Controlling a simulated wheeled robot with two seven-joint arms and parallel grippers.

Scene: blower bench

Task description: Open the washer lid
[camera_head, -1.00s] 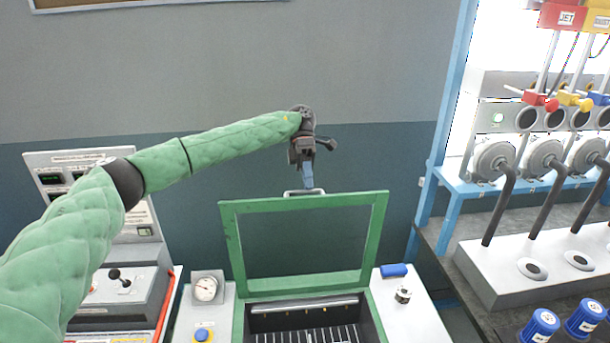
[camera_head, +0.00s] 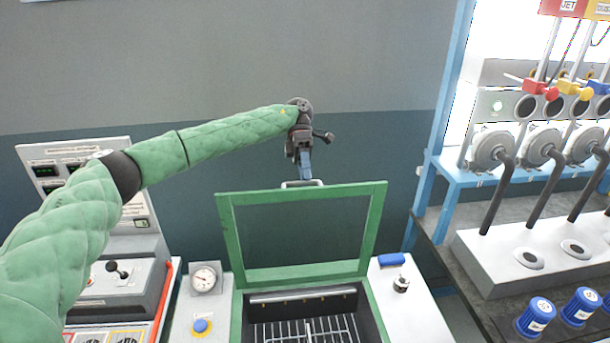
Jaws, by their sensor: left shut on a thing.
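The washer lid (camera_head: 376,228) is a green frame with a clear window, and it stands raised at the back of the washer (camera_head: 237,318). The open tub below shows a wire rack (camera_head: 285,332). A light handle (camera_head: 318,183) sits on the lid's top edge. My left gripper (camera_head: 304,176) is at this handle, pointing down, and is shut on it; the fingertips are small in the picture. My right gripper is not in view.
A gauge (camera_head: 204,279) and a blue button (camera_head: 201,326) are left of the tub. A blue item (camera_head: 391,260) lies to its right. A control console (camera_head: 118,283) stands at the left. A bench with grey pipes (camera_head: 495,195) and blue-capped jars (camera_head: 537,315) is at the right.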

